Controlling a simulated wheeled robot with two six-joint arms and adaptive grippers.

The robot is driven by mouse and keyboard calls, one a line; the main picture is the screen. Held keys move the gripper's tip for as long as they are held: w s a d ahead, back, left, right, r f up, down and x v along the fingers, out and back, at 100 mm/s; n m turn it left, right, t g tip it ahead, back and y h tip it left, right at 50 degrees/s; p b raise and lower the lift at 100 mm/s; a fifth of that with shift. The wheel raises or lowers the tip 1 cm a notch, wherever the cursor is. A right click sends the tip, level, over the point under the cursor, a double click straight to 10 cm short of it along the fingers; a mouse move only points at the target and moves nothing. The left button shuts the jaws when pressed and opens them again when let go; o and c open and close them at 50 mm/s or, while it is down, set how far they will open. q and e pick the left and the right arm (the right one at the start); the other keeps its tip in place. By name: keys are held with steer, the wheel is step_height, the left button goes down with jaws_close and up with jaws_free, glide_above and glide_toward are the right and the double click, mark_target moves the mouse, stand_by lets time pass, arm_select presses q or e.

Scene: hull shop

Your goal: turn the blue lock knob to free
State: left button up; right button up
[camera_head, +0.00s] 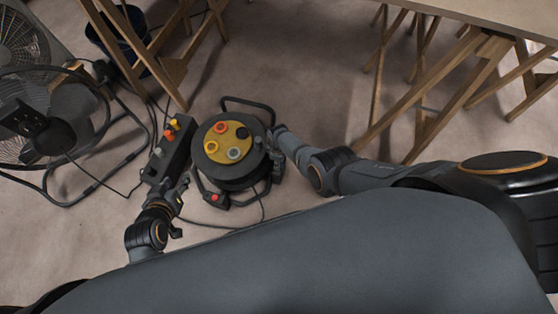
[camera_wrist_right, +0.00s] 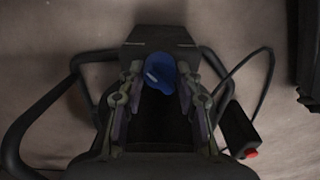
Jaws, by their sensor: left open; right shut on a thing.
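The blue lock knob (camera_wrist_right: 160,72) shows in the right wrist view, between the two fingers of my right gripper (camera_wrist_right: 160,82). The fingers close on it from both sides and cover its edges. In the head view my right gripper (camera_head: 274,148) is at the right side of the black cable reel (camera_head: 228,180), and the knob is hidden there. Which way the knob is turned cannot be read. My left gripper (camera_head: 180,188) is open, near the lower end of the power strip (camera_head: 174,142), left of the reel.
The reel has a yellow face (camera_head: 230,142) with several coloured caps. A small box with a red button (camera_head: 215,197) lies in front of it. A fan (camera_head: 30,130) and cables are at left. Wooden trestles (camera_head: 430,90) and a table (camera_head: 500,15) stand at upper right.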

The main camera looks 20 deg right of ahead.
steer(key=o, duration=1.1)
steer(key=shift+o, duration=0.2)
steer(key=shift+r, duration=0.1)
steer(key=shift+r, duration=3.65)
